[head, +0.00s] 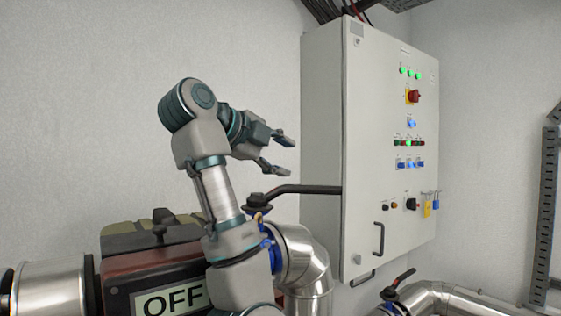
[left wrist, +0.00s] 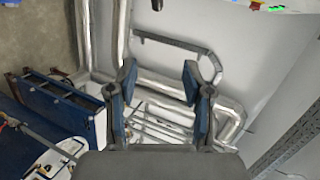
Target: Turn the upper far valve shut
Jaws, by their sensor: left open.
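A valve with a long black lever (head: 305,189) shows in the head view. Its lever points right, across the side of the grey cabinet, from a pivot above a blue valve body and silver pipe. I cannot tell for sure that it is the upper far valve. My left gripper (head: 287,156) is open and empty, above the lever and apart from it in the picture. In the left wrist view my left gripper (left wrist: 160,80) shows both fingers spread with nothing between them. My right gripper is not in view.
The cabinet (head: 322,130), with lights and switches on its front, stands right of my gripper. Silver pipes (head: 300,255) run below. A red-brown box with an OFF sign (head: 172,301) is at lower left. A blue frame (left wrist: 60,105) shows in the wrist view.

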